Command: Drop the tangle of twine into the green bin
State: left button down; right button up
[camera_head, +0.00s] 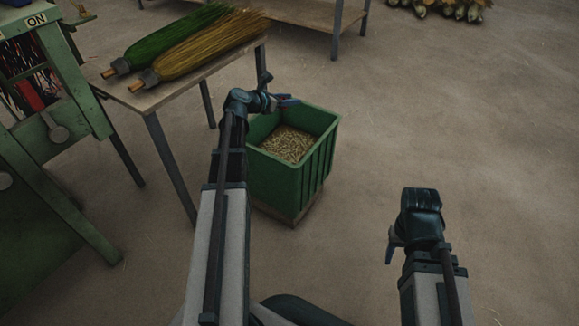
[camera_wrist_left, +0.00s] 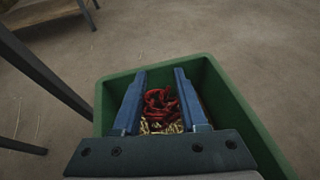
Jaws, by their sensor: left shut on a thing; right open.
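The green bin (camera_head: 290,173) stands on the floor beside the wooden table, with pale clippings (camera_head: 288,144) inside. My left gripper (camera_head: 289,100) is over the bin's far left rim in the head view. The left wrist view shows the gripper (camera_wrist_left: 158,75) shut on the red tangle of twine (camera_wrist_left: 160,103), above the bin's opening; the bin's green rim (camera_wrist_left: 237,105) surrounds it. The twine cannot be made out in the head view. My right gripper (camera_head: 391,247) is open, low and well right of the bin.
The wooden table (camera_head: 165,95) behind my left arm bears a green broom head (camera_head: 165,40) and a straw-coloured one (camera_head: 205,48). A green machine (camera_head: 50,160) with an ON label stands at the left. Another table (camera_head: 305,12) is at the back. Floor at right is clear.

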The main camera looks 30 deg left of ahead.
pick_arm(q)
notch_tip(320, 180, down, 3)
jog(key=shift+r+b, duration=0.15)
jog(key=shift+b, duration=0.75)
pick_arm(e)
notch_tip(320, 180, down, 3)
jog(key=shift+r, duration=0.1)
pick_arm(q)
jog(key=shift+c, duration=1.8)
grip_release()
jog(key=p+v, duration=0.5)
jog(key=v, duration=0.8)
jog(key=shift+s+r, duration=0.2)
jog(key=shift+s, duration=0.15)
pick_arm(e)
jog(key=shift+r, duration=2.65)
pick_arm(q)
jog(key=shift+a, duration=0.1)
